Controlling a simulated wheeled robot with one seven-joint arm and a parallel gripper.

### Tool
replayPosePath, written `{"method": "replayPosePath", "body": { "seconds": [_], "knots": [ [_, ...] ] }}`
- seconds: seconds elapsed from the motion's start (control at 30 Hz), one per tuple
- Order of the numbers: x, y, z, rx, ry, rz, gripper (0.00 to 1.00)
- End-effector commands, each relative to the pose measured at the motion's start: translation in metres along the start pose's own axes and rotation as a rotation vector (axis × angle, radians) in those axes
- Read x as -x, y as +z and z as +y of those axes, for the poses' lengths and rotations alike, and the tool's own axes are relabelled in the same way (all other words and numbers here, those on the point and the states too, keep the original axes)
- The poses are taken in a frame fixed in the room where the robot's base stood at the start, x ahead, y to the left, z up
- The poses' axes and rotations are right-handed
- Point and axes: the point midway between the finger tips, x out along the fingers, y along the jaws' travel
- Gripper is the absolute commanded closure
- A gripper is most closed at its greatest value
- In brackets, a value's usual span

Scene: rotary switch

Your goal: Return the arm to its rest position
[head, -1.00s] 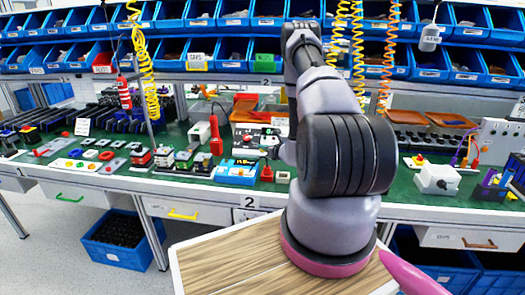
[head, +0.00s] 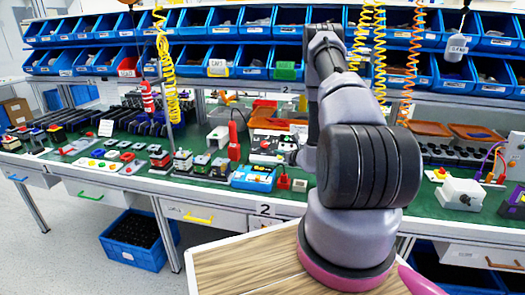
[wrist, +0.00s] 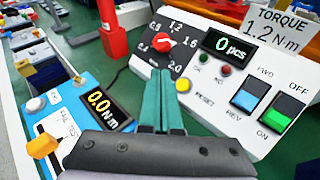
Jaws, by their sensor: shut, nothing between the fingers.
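My gripper (wrist: 157,72) is shut and empty, its two teal fingers together. In the wrist view the fingertips appear just below the red rotary knob (wrist: 157,42), on a black dial marked from 0.4 to 2.0. I cannot tell whether they touch the panel. The dial is on a white control box (wrist: 205,75), which also shows in the head view (head: 265,143). A card on the box reads "TORQUE 1.2 N·m". In the head view my arm (head: 345,120) reaches over the bench, and the fingers are not clearly seen.
A blue device (wrist: 75,93) reading 0.0 Nm stands left of the control box. A red upright tool (wrist: 112,28) is behind it. The green bench (head: 215,188) is crowded with switches and boxes. Blue bins (head: 200,55) line the back, and coiled hoses hang near my arm.

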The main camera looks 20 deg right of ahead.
Motion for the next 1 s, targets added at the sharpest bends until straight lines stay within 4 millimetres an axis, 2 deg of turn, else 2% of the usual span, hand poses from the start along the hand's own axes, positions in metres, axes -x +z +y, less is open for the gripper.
{"method": "replayPosePath", "body": {
  "seconds": [0.13,0.23,0.37,0.4,0.47,0.5,0.6,0.7,0.8,1.0],
  "knots": [
    [0.0,0.003,0.001,0.003,0.005,-0.002,1.0],
    [-0.002,0.022,0.012,0.026,0.049,-0.016,1.0],
    [-0.001,0.082,0.052,0.108,0.197,-0.053,1.0],
    [0.003,0.104,0.068,0.146,0.257,-0.066,1.0],
    [0.011,0.137,0.096,0.21,0.351,-0.083,1.0],
    [0.019,0.156,0.114,0.257,0.414,-0.091,1.0],
    [0.045,0.199,0.157,0.382,0.558,-0.107,1.0],
    [0.077,0.233,0.196,0.521,0.69,-0.117,1.0],
    [0.114,0.258,0.23,0.675,0.806,-0.118,1.0],
    [0.194,0.287,0.278,1.017,0.991,-0.102,1.0]
  ]
}}
